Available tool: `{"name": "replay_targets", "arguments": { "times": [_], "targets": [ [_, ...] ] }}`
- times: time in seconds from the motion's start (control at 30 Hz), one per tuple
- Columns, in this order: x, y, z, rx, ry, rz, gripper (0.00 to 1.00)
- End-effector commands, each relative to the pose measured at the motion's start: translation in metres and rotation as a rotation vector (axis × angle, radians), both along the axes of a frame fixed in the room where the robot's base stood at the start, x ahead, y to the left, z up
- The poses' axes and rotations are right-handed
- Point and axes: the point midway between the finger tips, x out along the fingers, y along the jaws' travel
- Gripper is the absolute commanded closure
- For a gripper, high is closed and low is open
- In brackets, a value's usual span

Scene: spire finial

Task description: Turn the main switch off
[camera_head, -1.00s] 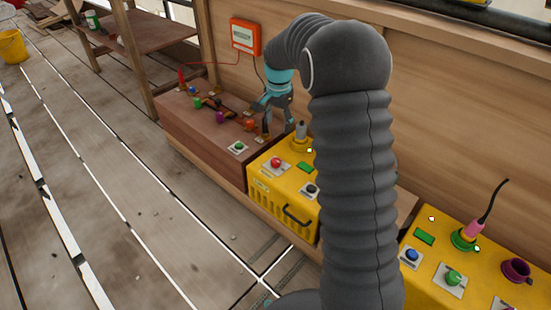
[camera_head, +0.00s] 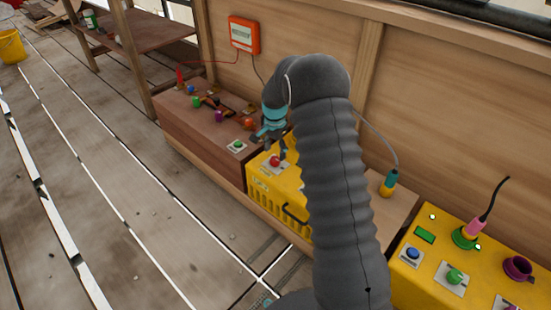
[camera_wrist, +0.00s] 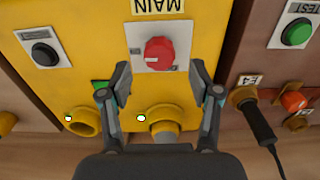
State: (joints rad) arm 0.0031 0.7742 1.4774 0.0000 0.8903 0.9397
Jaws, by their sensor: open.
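The main switch (camera_wrist: 160,53) is a round red knob on a white plate, under a label reading MAIN that shows upside down in the wrist view. It sits on top of the yellow box (camera_wrist: 95,75), and the red knob also shows in the head view (camera_head: 275,160). My gripper (camera_wrist: 158,80) is open and empty, with its fingertips on either side of and just short of the knob in the wrist view. In the head view my gripper (camera_head: 268,142) hangs over the yellow box, close to the knob. My arm hides much of the box there.
A black button (camera_wrist: 42,53) is beside the switch. A brown box with a green TEST button (camera_wrist: 298,33) and a black plug (camera_wrist: 258,120) adjoins. A second yellow box (camera_head: 445,255) stands at right. An orange wall unit (camera_head: 244,34) hangs behind.

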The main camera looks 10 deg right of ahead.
Motion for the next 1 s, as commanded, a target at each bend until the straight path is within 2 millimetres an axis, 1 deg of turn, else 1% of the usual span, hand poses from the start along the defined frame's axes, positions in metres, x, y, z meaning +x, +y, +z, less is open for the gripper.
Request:
{"name": "replay_targets", "arguments": {
  "times": [0.03,0.1,0.23,0.4,0.63,0.67,0.7,0.77,0.8,0.87,0.9,1.0],
  "targets": [
    [-0.001,0.000,-0.009,0.000,0.002,0.000,0.37],
    [0.000,0.000,-0.018,0.000,0.001,0.000,0.37],
    [0.000,0.000,-0.030,0.000,0.000,0.001,0.37],
    [0.000,0.000,-0.036,0.000,0.000,0.001,0.37],
    [0.000,0.000,-0.036,0.000,0.000,0.001,0.37],
    [0.000,0.000,-0.036,0.000,0.000,0.000,0.42],
    [0.000,0.000,-0.036,0.000,0.000,0.000,0.52],
    [0.000,0.000,-0.036,0.000,0.000,0.000,0.67],
    [0.000,0.000,-0.036,0.000,0.000,0.000,0.77],
    [0.000,0.000,-0.036,0.001,-0.001,0.000,0.92],
    [0.000,0.000,-0.036,0.001,-0.001,0.000,0.97],
    [0.000,0.000,-0.036,0.000,-0.001,0.002,0.97]
  ]
}}
